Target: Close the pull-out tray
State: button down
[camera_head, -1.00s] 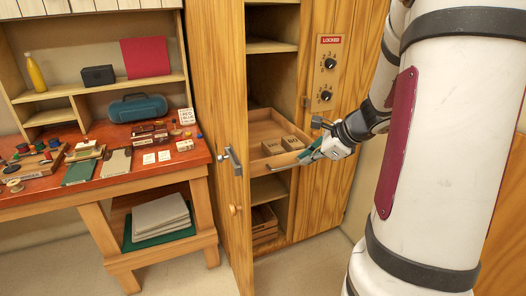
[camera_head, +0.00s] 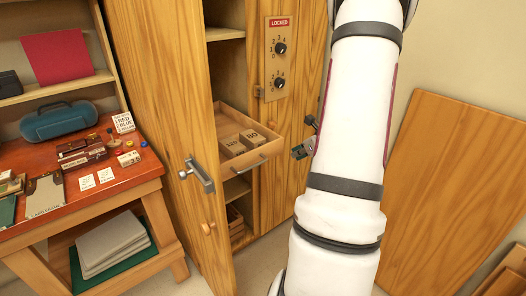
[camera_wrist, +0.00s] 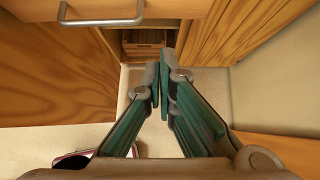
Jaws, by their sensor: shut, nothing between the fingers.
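The pull-out tray (camera_head: 222,164) juts out of the tall wooden cabinet in the head view, with blocks (camera_head: 241,142) lying in it and a metal bar handle (camera_head: 249,165) on its front. In the wrist view the tray front (camera_wrist: 165,8) and its handle (camera_wrist: 101,20) show at the top edge. My gripper (camera_head: 299,153) is just right of the tray front in the head view, partly hidden by my arm. In the wrist view my gripper (camera_wrist: 160,75) has its fingers together and empty, apart from the handle.
The open cabinet door (camera_head: 165,130) with a lever handle (camera_head: 200,175) stands left of the tray. A dial panel (camera_head: 280,55) marked LOCKED is on the cabinet above. A cluttered red workbench (camera_head: 75,205) is at the left. A wooden board (camera_head: 450,180) leans at the right.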

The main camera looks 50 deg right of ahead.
jog(key=w, duration=0.1)
send_near(273, 155)
notch_tip(273, 155, down, 3)
jog(key=w+a, duration=0.2)
jog(key=a, duration=0.1)
jog(key=shift+w+d+f+p, duration=0.15)
jog(key=shift+w+p, duration=0.15)
jog(key=shift+w, duration=0.2)
jog(key=shift+w+d+f+p, duration=0.2)
jog(key=shift+w+p, duration=0.1)
jog(key=shift+w, duration=0.2)
